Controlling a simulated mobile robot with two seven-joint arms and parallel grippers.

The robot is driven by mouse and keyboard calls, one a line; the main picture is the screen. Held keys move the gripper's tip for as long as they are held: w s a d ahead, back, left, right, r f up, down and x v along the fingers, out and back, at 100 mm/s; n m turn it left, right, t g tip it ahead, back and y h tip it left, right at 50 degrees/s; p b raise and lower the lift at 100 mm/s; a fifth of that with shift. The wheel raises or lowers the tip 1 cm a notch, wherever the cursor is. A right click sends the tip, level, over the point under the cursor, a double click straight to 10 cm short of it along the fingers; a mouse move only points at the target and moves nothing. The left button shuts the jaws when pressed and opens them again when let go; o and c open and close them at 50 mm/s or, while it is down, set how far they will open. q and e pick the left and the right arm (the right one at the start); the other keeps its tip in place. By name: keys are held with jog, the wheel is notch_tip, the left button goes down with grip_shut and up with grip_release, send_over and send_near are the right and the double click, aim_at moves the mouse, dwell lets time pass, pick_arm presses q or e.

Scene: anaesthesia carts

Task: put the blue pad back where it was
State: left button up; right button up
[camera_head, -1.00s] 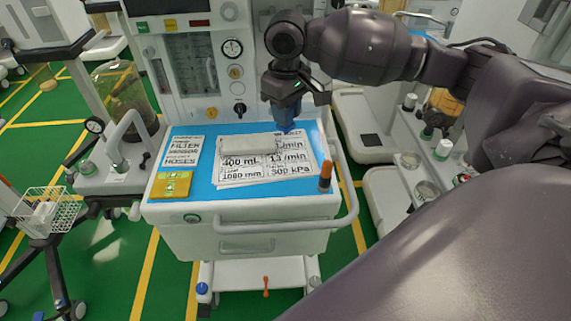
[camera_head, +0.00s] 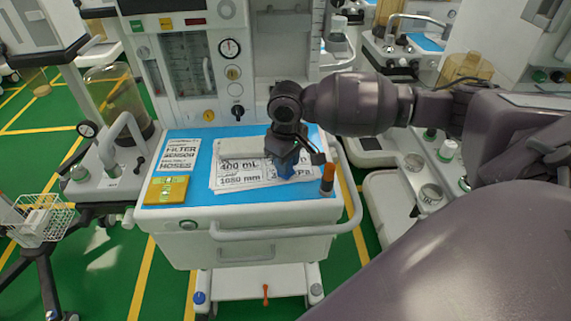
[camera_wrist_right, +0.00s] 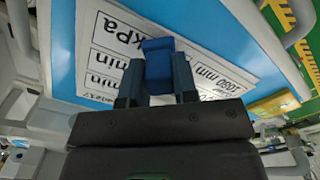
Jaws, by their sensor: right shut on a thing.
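The pad's lower part (camera_head: 285,169) shows below the gripper in the head view. I cannot tell whether it touches the sheet. My left gripper is not in view.
A white block (camera_head: 236,149) lies on the sheet, left of the gripper. An orange-topped dark cylinder (camera_head: 327,180) stands close at the right edge. A yellow box (camera_head: 166,190) and a small label card (camera_head: 179,155) lie on the left. A handle rail (camera_head: 290,233) runs along the front.

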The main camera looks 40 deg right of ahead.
jog(key=shift+f, duration=0.5)
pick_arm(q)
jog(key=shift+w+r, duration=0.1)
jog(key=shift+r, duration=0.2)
pick_arm(e)
jog(key=o, duration=0.9)
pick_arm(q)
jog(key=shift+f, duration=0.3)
pick_arm(e)
notch_tip(320, 180, up, 11)
jog(key=shift+r+p, duration=0.15)
jog(key=shift+p, duration=1)
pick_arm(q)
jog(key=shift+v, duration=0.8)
pick_arm(e)
jog(key=shift+r, duration=0.45)
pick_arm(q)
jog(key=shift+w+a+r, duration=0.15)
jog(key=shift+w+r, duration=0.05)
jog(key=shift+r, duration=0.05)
